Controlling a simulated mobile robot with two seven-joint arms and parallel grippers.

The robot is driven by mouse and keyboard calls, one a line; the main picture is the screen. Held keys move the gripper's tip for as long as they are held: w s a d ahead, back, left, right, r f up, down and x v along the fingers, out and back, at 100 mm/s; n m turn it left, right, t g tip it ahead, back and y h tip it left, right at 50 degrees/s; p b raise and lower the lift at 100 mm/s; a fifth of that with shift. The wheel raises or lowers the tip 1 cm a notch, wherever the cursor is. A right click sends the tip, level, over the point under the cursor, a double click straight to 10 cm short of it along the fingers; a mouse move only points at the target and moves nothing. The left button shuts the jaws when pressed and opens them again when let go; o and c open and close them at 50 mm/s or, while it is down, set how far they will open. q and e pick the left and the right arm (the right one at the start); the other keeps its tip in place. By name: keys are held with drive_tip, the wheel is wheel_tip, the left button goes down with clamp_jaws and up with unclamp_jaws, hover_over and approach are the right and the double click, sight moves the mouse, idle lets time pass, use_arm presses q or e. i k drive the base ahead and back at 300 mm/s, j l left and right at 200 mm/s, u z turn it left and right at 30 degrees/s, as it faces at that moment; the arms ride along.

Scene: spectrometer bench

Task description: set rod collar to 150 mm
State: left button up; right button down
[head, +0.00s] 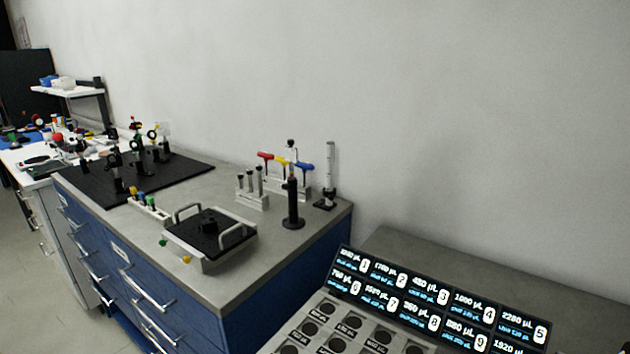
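A pale upright rod (331,158) with what look like scale marks stands at the right end of the grey-topped bench. A dark collar (329,193) appears to sit around its lower part, just above a dark base (325,206). The scale numbers are too small to read, so I cannot tell the collar's height in millimetres. Neither of my grippers is in the head view.
A black post (292,208) and a rack with red, yellow and blue T-handles (285,177) stand left of the rod. A handled black plate (210,236) lies in front. Labelled display panels (440,297) fill the lower right.

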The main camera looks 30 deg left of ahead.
sight(325, 193)
drive_tip(key=u, duration=1)
